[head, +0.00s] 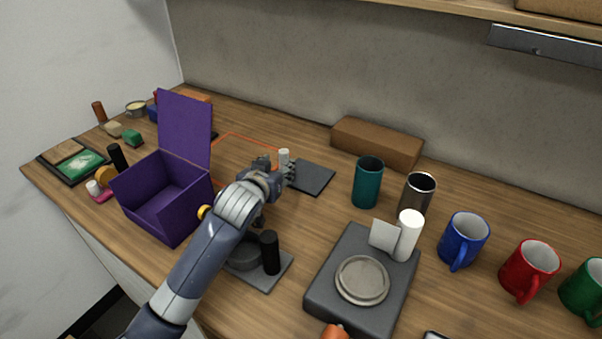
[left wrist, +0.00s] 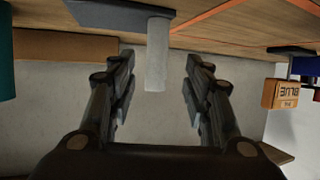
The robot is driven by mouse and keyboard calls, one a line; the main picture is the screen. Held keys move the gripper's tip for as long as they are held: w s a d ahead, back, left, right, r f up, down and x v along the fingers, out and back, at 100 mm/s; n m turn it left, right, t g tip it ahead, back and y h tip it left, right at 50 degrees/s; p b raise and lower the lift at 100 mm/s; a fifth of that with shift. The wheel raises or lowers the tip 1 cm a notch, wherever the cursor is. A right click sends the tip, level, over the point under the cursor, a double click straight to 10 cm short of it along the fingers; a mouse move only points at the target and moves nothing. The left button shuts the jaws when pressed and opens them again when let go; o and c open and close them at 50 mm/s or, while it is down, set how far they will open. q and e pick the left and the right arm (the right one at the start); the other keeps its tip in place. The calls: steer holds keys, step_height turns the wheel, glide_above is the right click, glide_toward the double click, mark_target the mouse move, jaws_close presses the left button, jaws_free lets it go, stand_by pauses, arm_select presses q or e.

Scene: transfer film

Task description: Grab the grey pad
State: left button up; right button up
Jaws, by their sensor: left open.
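The grey pad (head: 312,178) is a flat dark square on the table, right of my left gripper in the head view. It also shows at the upper left of the left wrist view (left wrist: 112,13). A white cylinder (head: 284,155) stands upright at the pad's left edge; I cannot tell if it rests on the pad. My left gripper (head: 279,171) is open beside the pad and hides part of the cylinder. In the left wrist view the cylinder (left wrist: 157,62) shows between the two open fingers, with gaps on both sides.
A purple open box (head: 162,200) is left of my arm. A teal cup (head: 368,184), a metal cup and several mugs stand to the right. A brown block (head: 377,143) lies behind the pad. A dark scale-like device (head: 345,308) is in front.

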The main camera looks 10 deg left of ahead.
mark_target(283, 164)
arm_select(q)
steer(key=shift+d+p+x, duration=0.1)
steer(key=shift+p+x, duration=0.1)
steer(key=shift+x, duration=1)
steer(key=shift+d+p+x, duration=0.15)
steer(key=shift+x, duration=1.05)
steer(key=c, duration=1)
